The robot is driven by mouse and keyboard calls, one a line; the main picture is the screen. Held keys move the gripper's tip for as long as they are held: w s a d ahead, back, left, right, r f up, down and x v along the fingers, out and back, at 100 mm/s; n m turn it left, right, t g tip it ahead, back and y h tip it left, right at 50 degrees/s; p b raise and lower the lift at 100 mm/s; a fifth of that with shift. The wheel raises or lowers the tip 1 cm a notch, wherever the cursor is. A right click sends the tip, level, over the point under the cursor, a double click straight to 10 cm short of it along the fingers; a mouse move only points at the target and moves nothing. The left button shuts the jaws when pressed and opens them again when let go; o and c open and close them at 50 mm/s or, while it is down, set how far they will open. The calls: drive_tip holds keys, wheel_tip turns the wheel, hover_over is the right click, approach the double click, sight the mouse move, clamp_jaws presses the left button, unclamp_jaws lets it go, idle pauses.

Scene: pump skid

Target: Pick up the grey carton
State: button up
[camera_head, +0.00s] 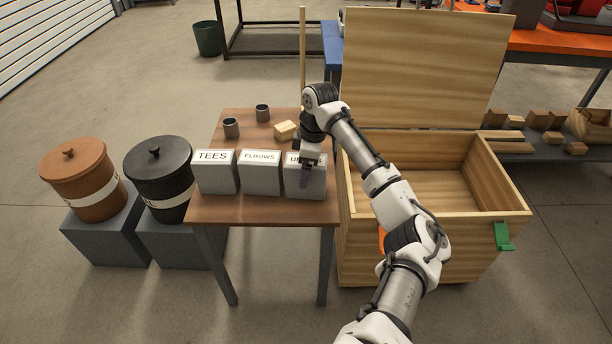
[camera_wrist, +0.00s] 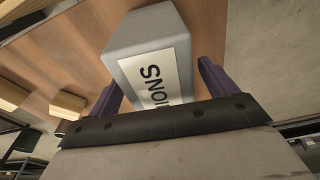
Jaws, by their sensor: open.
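Three grey cartons stand in a row on the brown table: one labelled TEES (camera_head: 216,181), one labelled ELBOWS (camera_head: 260,180), and one at the right end (camera_head: 317,186). The right one's label is partly hidden by my gripper; in the wrist view this carton (camera_wrist: 143,35) shows a white label ending in "IONS". My gripper (camera_head: 305,180) is at this right carton. In the wrist view my gripper (camera_wrist: 160,82) is open, with one dark finger on each side of the carton. I cannot tell whether either finger touches it.
On the table (camera_head: 262,210) a wooden block (camera_head: 286,130) and two grey cups (camera_head: 231,128) stand behind the cartons. An open wooden chest (camera_head: 440,228) is close at the right. A brown pot (camera_head: 78,178) and a black pot (camera_head: 158,174) stand at the left.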

drive_tip(key=c, duration=1.4)
drive_tip(key=shift+r, duration=0.15)
wheel_tip(320, 180, up, 20)
drive_tip(key=shift+r+p, duration=0.1)
drive_tip(key=shift+p, duration=0.45)
